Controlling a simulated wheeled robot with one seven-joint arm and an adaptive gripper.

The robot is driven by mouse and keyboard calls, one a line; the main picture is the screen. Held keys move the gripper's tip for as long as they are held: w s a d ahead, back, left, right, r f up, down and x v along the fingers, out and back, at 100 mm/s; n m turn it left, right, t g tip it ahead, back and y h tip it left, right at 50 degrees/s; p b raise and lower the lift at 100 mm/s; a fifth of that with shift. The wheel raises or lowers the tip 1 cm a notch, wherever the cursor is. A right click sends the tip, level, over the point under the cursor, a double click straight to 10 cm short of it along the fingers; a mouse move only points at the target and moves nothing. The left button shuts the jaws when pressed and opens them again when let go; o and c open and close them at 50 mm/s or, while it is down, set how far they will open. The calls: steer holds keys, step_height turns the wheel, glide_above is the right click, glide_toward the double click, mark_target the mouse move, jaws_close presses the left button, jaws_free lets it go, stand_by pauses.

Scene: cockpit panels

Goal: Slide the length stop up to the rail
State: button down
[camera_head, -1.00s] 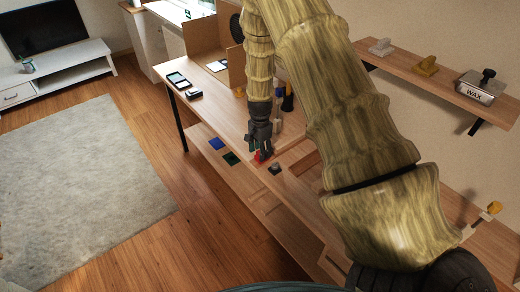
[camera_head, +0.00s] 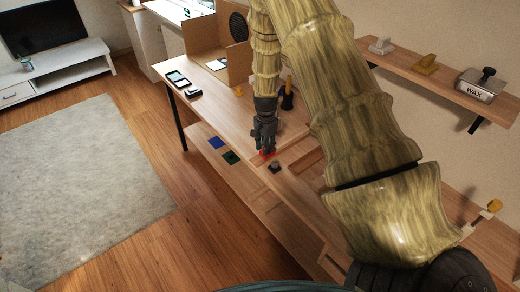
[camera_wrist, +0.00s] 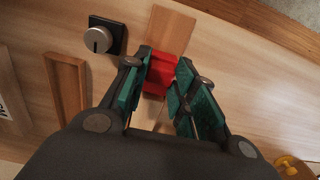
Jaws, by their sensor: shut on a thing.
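The length stop appears to be the red block (camera_wrist: 160,74), between my gripper's (camera_wrist: 163,84) green-padded fingers in the wrist view. The fingers are closed on it at its near part, and its far end shows beyond the fingertips. In the head view my gripper (camera_head: 265,146) points down at the workbench, with a bit of the red block (camera_head: 267,154) showing at its tips. The block is beside a flat brown wooden strip (camera_wrist: 171,34). I cannot tell for certain which part is the rail.
A black box with a round grey knob (camera_wrist: 98,40) is left of the block, near a raised wooden frame piece (camera_wrist: 68,88). A yellow knob (camera_wrist: 288,168) is at lower right. Blue (camera_head: 216,142) and dark green (camera_head: 231,157) squares lie on a lower board.

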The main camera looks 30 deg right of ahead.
steer(key=shift+d, duration=0.8)
steer(key=shift+a, duration=0.15)
steer(key=c, duration=1.3)
jaws_free()
steer(key=shift+a, duration=0.1)
steer(key=shift+o, duration=0.7)
